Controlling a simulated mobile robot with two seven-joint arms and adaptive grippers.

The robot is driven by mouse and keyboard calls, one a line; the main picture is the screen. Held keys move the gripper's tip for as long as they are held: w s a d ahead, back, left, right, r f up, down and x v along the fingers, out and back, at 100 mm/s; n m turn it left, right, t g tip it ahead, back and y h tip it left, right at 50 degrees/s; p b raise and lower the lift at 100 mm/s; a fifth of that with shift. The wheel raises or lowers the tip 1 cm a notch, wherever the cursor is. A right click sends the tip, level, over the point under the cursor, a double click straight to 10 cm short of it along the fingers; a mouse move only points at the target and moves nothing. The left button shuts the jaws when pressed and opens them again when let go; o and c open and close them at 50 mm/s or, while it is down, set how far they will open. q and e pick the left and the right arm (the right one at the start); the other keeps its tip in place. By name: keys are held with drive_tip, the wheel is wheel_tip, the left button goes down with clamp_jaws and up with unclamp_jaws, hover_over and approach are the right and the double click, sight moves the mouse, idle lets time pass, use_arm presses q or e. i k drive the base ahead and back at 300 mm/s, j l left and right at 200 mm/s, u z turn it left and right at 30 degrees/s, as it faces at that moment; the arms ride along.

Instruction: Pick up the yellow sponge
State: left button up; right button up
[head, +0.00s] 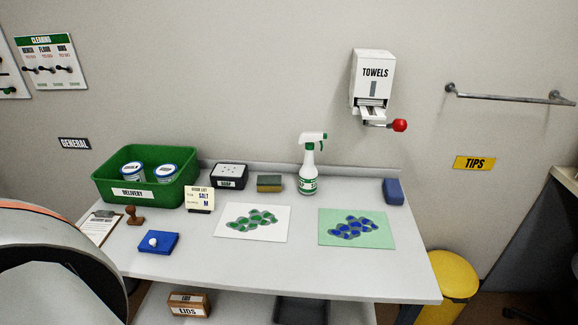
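The yellow sponge (270,183) is a small block with a dark green layer and a yellowish layer. It rests near the back of the white bench (270,258), between the black soap box (231,175) and the white spray bottle (309,165). Nothing covers it from this view. Neither of my grippers can be made out. A large grey and dark rounded part, probably mine, fills the lower left corner, well apart from the sponge.
A green delivery bin (180,191) with two jars stands at the back left. A blue sponge-like block (393,191) sits at the back right. A white sheet (252,220) and a green sheet (356,228) lie in front. A small card (200,199) stands left of the sponge.

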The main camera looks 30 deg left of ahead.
sight(266, 183)
drive_tip(key=u, duration=1.2)
